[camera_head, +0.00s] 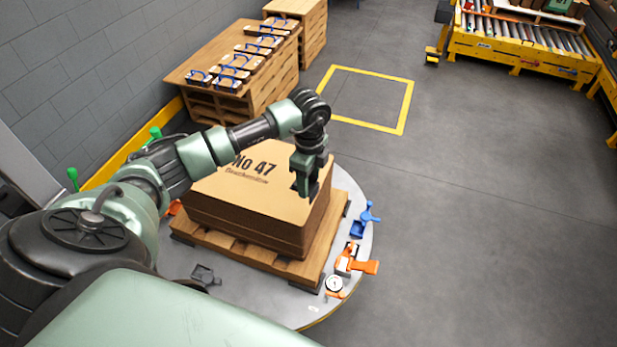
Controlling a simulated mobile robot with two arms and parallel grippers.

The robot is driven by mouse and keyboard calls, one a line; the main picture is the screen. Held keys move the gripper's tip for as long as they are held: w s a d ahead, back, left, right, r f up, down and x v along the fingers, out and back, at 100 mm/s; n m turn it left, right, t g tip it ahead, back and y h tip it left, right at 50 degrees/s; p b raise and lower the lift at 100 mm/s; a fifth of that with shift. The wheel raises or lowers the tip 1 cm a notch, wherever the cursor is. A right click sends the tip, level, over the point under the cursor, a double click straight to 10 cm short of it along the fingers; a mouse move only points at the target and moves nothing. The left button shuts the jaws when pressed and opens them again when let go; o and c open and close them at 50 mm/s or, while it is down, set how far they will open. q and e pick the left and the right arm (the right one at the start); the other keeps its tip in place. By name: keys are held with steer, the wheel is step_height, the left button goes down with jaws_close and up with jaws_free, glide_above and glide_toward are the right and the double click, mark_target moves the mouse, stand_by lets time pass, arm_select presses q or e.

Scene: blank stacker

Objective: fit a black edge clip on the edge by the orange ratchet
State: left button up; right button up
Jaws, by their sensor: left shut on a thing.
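My left gripper (304,186) is at the right part of the cardboard stack (250,192), marked "No 47", at its top edge. It is shut on a small dark thing, which looks like the black edge clip; it blends with the dark fingers. I cannot tell whether the clip touches the cardboard. The orange ratchet (352,263) lies on the round turntable (265,304), by the near right side of the stack, to the right of and below my gripper in the picture. My right gripper is not in view.
The stack rests on a wooden pallet (309,270). A blue ratchet (365,221), a round gauge (334,285) and a dark grey piece (205,275) are around it on the turntable. A wooden bench (205,62) with several blue-strapped items stands behind.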

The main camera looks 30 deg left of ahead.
arm_select(q)
steer(key=shift+w+a+n, duration=0.15)
steer(key=shift+n, duration=0.45)
steer(key=shift+f, duration=0.15)
steer(key=b, duration=0.5)
glide_above(309, 210)
step_height(309, 210, down, 5)
steer(key=shift+a+f, duration=0.1)
steer(key=shift+f, duration=0.05)
steer(key=shift+f+b, duration=1.3)
steer(key=shift+f, duration=1.15)
steer(key=shift+f, duration=0.2)
steer(key=o, duration=1.4)
steer(key=shift+c, duration=0.2)
